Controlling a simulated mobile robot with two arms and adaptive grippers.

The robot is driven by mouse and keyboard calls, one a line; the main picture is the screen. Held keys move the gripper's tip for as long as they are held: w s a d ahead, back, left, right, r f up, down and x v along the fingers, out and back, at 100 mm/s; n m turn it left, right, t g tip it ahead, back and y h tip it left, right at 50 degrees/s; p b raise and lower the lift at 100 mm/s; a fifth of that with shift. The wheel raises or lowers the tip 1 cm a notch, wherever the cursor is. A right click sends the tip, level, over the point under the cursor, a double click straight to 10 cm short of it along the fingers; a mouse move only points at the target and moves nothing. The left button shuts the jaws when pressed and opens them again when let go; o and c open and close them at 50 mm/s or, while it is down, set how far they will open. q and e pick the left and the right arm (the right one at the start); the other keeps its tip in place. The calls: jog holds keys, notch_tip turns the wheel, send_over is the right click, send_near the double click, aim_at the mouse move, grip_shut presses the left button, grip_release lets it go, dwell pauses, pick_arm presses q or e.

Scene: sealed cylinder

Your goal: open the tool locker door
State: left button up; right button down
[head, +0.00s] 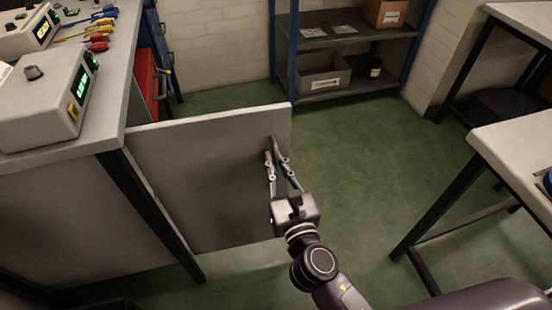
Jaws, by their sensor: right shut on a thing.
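The tool locker door (205,175) is a flat grey panel under the left workbench, in the middle left of the head view. It stands swung out from the bench, its free edge on the right. My right gripper (274,150) is at the upper part of the door near that free edge, its fingers shut on the door's handle (273,143). The handle is mostly hidden by the fingers. The inside of the locker is hidden behind the door. My left gripper is not in view.
The left workbench (110,134) carries grey instruments (45,95) and several screwdrivers. A blue shelf rack (345,45) with boxes stands at the back wall. White-topped tables (515,150) stand at the right. The green floor (380,170) between is clear.

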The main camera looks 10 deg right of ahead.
jog(key=c, duration=2)
grip_release()
jog(key=shift+c, duration=0.2)
jog(key=s+d, duration=0.1)
jog(key=s, duration=1.1)
jog(key=shift+d, duration=0.1)
